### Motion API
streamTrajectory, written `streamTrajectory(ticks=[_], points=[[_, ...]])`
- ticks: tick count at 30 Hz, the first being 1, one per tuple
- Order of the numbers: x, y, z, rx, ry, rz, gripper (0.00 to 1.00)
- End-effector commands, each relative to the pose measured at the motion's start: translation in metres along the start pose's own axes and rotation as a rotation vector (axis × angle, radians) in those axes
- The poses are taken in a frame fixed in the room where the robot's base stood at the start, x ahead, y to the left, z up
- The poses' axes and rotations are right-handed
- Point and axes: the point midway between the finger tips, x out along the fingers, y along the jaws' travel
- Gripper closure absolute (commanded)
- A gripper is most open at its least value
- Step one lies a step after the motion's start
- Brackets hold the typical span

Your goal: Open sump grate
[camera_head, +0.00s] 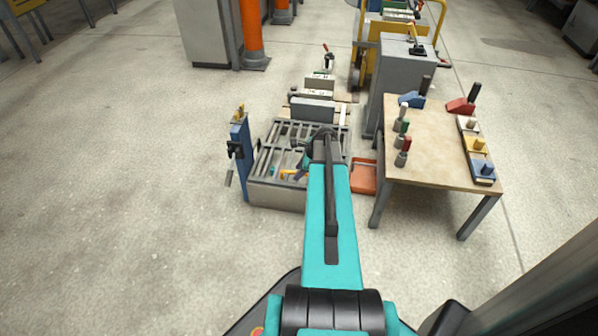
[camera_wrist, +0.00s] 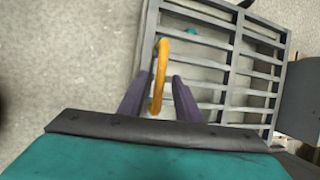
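The sump grate, grey with parallel bars, lies over a low light-grey sump box (camera_head: 275,197) in the head view; its bars (camera_head: 270,160) look level. The grate (camera_wrist: 208,50) fills the middle and right of the wrist view. A yellow-orange handle (camera_wrist: 158,95) stands along its left edge. My gripper (camera_wrist: 162,78) has its two dark purple fingers on either side of this handle, with gaps visible on both sides, so it is open. In the head view my gripper (camera_head: 290,174) is low over the grate, partly hidden by my teal arm.
A blue post (camera_head: 240,160) stands at the left of the sump. An orange-red tray (camera_head: 363,178) and a wooden table (camera_head: 432,150) with several clamps and blocks are at the right. A grey cabinet (camera_head: 405,75) stands behind. Floor at the left is clear.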

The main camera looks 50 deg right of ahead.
Motion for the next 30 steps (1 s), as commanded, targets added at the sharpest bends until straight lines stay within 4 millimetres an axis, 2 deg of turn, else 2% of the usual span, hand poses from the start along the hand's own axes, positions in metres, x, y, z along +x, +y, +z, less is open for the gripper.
streamTrajectory(ticks=[3,8,9,20,30], points=[[0.000,0.000,0.000,0.000,0.000,0.000,0.71],[0.000,0.000,0.000,0.000,0.000,0.000,0.98],[0.000,0.000,0.000,0.000,0.000,0.000,1.00],[-0.002,0.000,0.001,0.000,0.000,0.004,1.00],[-0.012,-0.003,0.016,-0.001,-0.004,0.037,1.00]])
